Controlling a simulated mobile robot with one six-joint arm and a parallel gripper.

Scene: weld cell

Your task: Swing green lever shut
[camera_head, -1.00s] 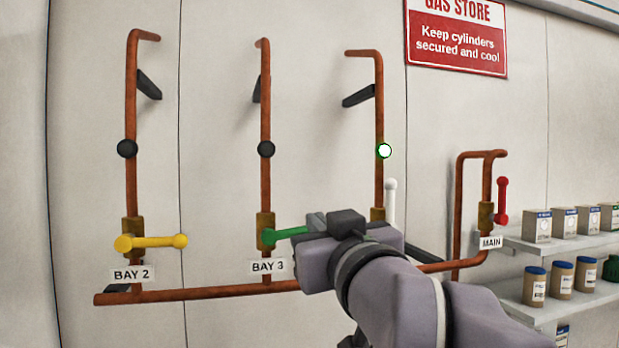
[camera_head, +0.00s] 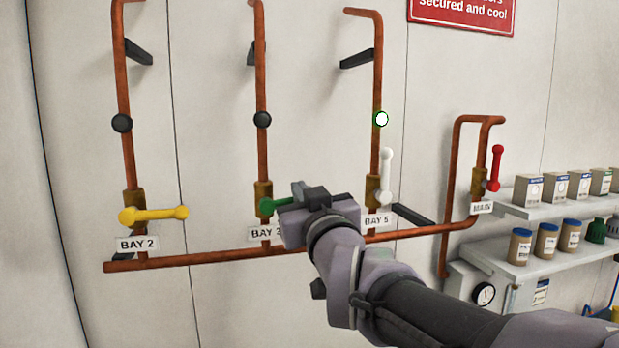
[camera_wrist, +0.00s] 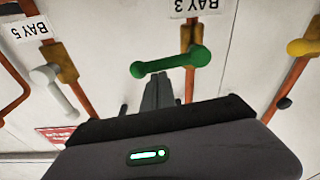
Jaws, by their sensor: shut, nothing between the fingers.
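The green lever (camera_head: 278,205) is on the brass valve body of the BAY 3 pipe (camera_head: 261,160). It lies about crosswise to that pipe, pointing right with a slight upward tilt. In the wrist view, which is upside down, the whole green lever (camera_wrist: 170,62) shows below the BAY 3 label. My gripper (camera_head: 299,191) is at the lever's free half, and its body hides the lever's end in the head view. In the wrist view my gripper's fingers (camera_wrist: 160,90) are together and empty, on the lever's upper side. I cannot tell whether they touch it.
The yellow lever (camera_head: 155,214) on BAY 2 lies crosswise. The white lever (camera_head: 386,172) on BAY 5 stands upright, close right of my gripper. The red lever (camera_head: 496,168) on the main pipe is upright. Shelves with boxes and jars (camera_head: 547,240) are at the right.

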